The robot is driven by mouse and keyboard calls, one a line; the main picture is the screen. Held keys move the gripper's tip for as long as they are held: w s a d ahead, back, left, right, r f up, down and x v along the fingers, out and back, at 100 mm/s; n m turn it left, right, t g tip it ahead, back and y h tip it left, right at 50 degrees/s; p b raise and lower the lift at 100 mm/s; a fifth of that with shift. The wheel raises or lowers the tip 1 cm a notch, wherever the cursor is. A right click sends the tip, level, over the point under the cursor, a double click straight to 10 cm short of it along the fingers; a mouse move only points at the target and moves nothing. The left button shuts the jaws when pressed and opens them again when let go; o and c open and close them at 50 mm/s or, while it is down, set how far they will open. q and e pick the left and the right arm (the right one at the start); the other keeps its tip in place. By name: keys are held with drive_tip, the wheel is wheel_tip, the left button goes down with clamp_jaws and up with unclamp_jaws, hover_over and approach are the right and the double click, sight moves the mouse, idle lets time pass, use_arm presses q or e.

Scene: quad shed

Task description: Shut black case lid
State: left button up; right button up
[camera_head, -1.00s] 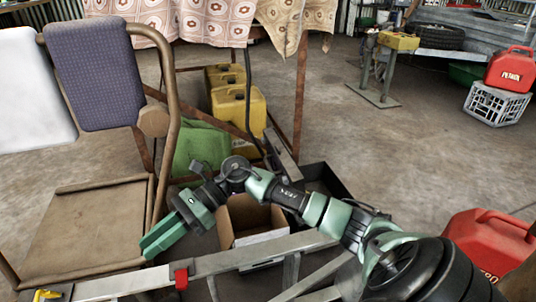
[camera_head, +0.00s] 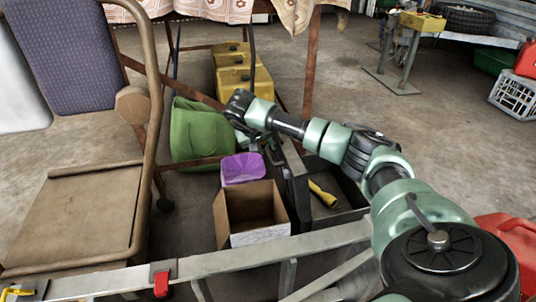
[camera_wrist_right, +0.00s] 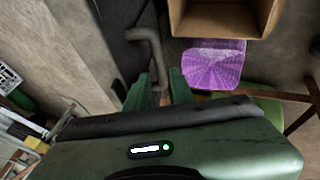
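The black case (camera_head: 345,205) stands open on the floor, with a yellow tool (camera_head: 322,193) inside. Its dark lid (camera_head: 297,182) appears to stand upright on the case's left side. My right arm reaches across above the case. Its gripper (camera_head: 256,142) points down beyond the lid, partly hidden by my own wrist. In the right wrist view the two green fingers (camera_wrist_right: 158,88) are apart, with a grey bent bar (camera_wrist_right: 150,50) showing between and beyond them. I cannot tell whether they touch it. My left gripper is not in view.
A ladder (camera_head: 220,262) crosses in front. A chair (camera_head: 80,210) is at left. A green container (camera_head: 200,130) and yellow cans (camera_head: 240,80) stand behind.

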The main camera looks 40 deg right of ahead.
drive_tip(key=shift+b+x, duration=0.5)
drive_tip(key=shift+x, duration=0.95)
clamp_jaws()
idle(0.3)
